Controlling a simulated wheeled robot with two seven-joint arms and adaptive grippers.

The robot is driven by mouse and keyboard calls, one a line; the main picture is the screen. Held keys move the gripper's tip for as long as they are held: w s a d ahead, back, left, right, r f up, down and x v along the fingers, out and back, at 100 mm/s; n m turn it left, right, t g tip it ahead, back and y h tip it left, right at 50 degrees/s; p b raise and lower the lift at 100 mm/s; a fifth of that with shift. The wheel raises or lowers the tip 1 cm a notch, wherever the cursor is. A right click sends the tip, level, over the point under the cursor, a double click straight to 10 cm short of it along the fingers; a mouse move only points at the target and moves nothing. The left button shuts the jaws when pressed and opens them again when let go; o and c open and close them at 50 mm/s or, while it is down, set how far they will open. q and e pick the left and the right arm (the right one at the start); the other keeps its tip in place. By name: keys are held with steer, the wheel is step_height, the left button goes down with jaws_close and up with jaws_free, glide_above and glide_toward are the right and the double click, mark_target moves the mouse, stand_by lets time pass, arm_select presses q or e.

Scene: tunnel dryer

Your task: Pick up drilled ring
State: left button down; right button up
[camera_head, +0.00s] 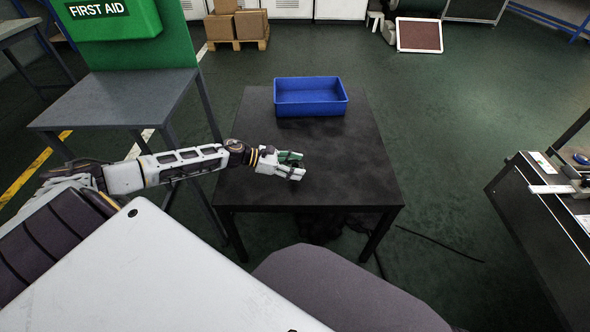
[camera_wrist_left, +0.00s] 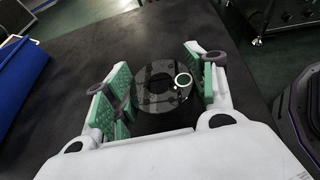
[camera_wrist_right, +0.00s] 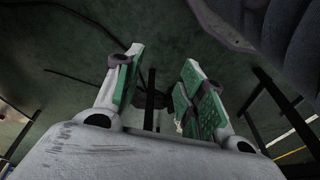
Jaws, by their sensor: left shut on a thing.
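The drilled ring (camera_wrist_left: 150,98) is a dark, flat ring with a centre hole and a small bright circle at its right side. It lies between the green-padded fingers of my left gripper (camera_wrist_left: 160,82) in the left wrist view, and the gripper is shut on it. In the head view my left gripper (camera_head: 297,164) is over the middle of the black table (camera_head: 350,170), and the ring is mostly hidden there. I cannot tell whether the ring is clear of the tabletop. My right gripper (camera_wrist_right: 156,85) is open and empty in the right wrist view; it is outside the head view.
A blue bin (camera_head: 311,109) stands at the back of the table, and its side shows in the left wrist view (camera_wrist_left: 22,75). A grey bench (camera_head: 115,100) with a green first aid cabinet (camera_head: 120,18) is at left. A machine (camera_head: 535,220) stands at right. The table's right part is clear.

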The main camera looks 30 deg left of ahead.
mark_target(295, 165)
arm_select(q)
step_height(295, 165, up, 7)
steer(key=shift+f+p, duration=0.2)
steer(key=shift+p, duration=0.55)
steer(key=shift+r, duration=0.35)
arm_select(e)
steer(key=f, duration=0.2)
steer(key=shift+s+d+f, duration=0.15)
steer(key=shift+d+f, duration=0.15)
steer(key=shift+s+a, duration=0.1)
steer(key=shift+f, duration=0.1)
